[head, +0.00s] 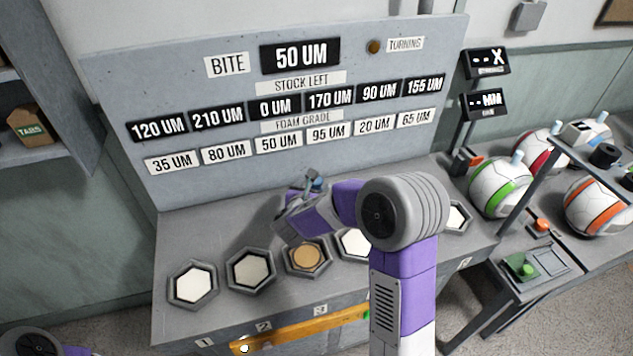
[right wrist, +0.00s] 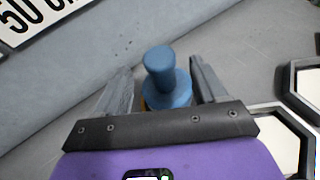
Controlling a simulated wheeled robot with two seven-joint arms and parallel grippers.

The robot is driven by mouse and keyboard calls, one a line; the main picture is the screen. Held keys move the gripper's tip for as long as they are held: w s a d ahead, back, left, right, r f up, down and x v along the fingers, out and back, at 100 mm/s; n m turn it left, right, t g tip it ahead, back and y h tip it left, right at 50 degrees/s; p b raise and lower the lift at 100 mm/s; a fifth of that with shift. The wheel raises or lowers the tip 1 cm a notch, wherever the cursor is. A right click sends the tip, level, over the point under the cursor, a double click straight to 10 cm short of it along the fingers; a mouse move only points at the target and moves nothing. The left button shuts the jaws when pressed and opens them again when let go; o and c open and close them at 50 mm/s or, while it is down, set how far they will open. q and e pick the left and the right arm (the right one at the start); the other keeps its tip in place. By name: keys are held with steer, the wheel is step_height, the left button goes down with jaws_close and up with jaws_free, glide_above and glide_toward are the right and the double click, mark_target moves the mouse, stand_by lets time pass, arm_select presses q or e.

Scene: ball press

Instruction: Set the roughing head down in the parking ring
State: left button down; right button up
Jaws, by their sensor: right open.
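The blue knobbed piece, which I take to be the roughing head (right wrist: 170,85), stands between the two grey fingers of my right gripper (right wrist: 160,88) in the right wrist view. The fingers are open, with a gap on each side of it. In the head view only its blue top (head: 315,182) shows, beyond my right gripper (head: 309,187), on the grey bench near the back panel. A small orange-brown edge shows at its base; I cannot tell if this is the parking ring. The ring itself is hidden or not clear. My left gripper is out of view.
Several hexagonal stations line the bench front, among them white pads (head: 192,285) and a tan one (head: 306,257). The upright panel (head: 130,95) behind reads 50 UM. Striped balls (head: 498,187) sit on a stand at right. The bench's back left is clear.

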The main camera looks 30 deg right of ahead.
steer(key=v, duration=0.6)
stand_by(0.4)
